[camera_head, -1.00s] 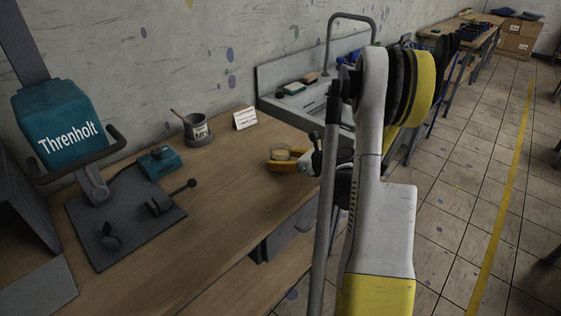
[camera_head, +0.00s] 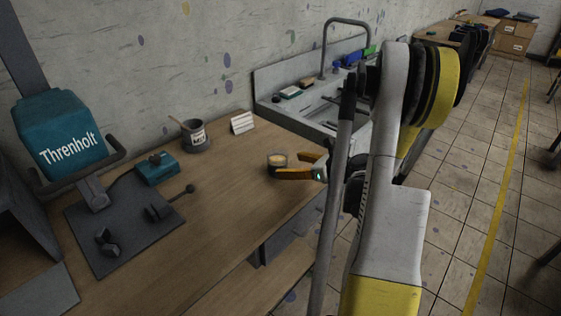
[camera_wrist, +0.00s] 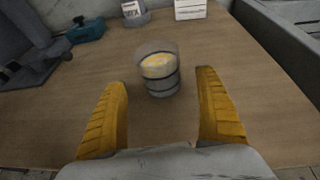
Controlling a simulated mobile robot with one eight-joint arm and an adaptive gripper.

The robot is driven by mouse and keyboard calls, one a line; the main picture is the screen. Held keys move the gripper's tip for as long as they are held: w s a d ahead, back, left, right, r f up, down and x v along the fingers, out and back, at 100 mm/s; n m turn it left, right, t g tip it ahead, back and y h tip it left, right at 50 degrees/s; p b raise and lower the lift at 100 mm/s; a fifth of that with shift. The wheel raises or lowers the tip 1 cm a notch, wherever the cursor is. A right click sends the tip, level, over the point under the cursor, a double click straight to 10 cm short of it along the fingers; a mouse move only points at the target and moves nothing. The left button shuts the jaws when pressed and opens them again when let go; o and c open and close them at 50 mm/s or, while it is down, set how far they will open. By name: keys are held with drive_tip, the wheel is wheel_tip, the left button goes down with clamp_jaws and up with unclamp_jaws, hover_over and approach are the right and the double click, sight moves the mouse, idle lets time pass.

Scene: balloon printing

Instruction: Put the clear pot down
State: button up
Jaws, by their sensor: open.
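The clear pot (camera_wrist: 159,74) stands upright on the wooden table, with a pale yellowish content and dark bands around it. It also shows in the head view (camera_head: 277,162), near the table's right edge. My gripper (camera_wrist: 163,90) is open, with its two yellow fingers spread wide. The pot is just beyond the fingertips, centred between them, and not touched by either. In the head view my gripper (camera_head: 296,167) is to the right of the pot.
A teal press marked Threnholt (camera_head: 65,135) stands at left, with a small teal box (camera_head: 158,169) beside it. A dark labelled pot (camera_head: 195,136) and a white card (camera_head: 242,123) are at the back. A sink (camera_head: 318,105) adjoins at right. The table's middle is clear.

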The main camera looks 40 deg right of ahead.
drive_tip(key=p+v, duration=0.1)
drive_tip(key=v, duration=0.4)
drive_tip(key=shift+s+r, duration=0.15)
drive_tip(key=shift+s, duration=0.15)
drive_tip(key=w+a+r+m+t+h, duration=0.2)
drive_tip(key=w+a+r+m+h, duration=0.1)
drive_tip(key=r+m, duration=0.55)
drive_tip(key=w+a+r+m+t+h, duration=0.1)
drive_tip(key=w+a+r+m+h, duration=0.3)
drive_tip(key=r, duration=0.7)
drive_tip(key=w+a+r+m+t+h, duration=0.1)
drive_tip(key=w+r+m+t+h, duration=0.15)
drive_tip(key=r+m, duration=0.65)
drive_tip(key=s+a+f+m+g+y, duration=0.2)
drive_tip(key=s+a+f+m+g, duration=0.2)
drive_tip(key=a, duration=0.5)
drive_tip(key=s+a+f+m+g+y, duration=0.3)
drive_tip(key=s+a+f+m+g, duration=0.1)
drive_tip(key=s+a+f+m, duration=0.3)
drive_tip(key=s+a+f+m+g+y, duration=0.2)
drive_tip(key=s+a+f+m+g, duration=0.2)
drive_tip(key=a, duration=0.8)
drive_tip(key=s+f+m, duration=0.1)
drive_tip(key=s+f, duration=0.1)
drive_tip(key=s, duration=0.1)
drive_tip(key=shift+s, duration=0.35)
drive_tip(key=shift+f, duration=0.1)
